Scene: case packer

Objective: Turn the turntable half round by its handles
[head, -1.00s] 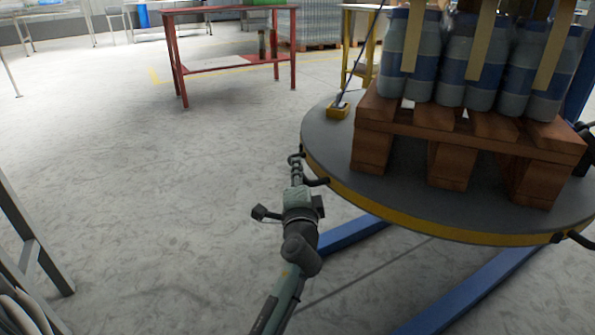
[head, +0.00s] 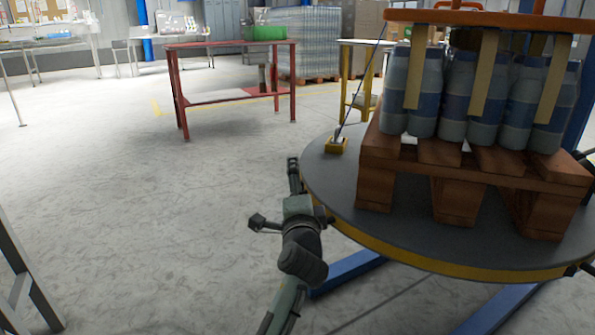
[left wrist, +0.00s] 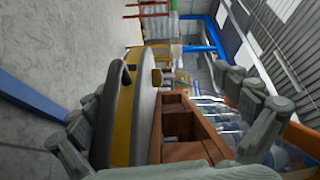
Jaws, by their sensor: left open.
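The turntable (head: 345,195) is a round grey disc with a yellow rim, carrying a wooden pallet (head: 460,205) of grey-blue bottles (head: 455,100). My left gripper (head: 293,166) is at the disc's left edge, outside the rim. In the left wrist view its fingers (left wrist: 168,92) are spread wide and hold nothing. A dark handle (left wrist: 125,72) stands at the rim between the spread fingers in that view, apart from them. In the head view my wrist mostly hides this handle. Another dark handle (head: 578,269) shows at the right edge. My right gripper cannot be made out.
A yellow block (head: 336,146) with a thin rod sits on the disc. Blue floor beams (head: 345,272) extend below it. A red-framed table (head: 235,95) stands behind, and a grey frame (head: 22,265) at the lower left. The floor between is clear.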

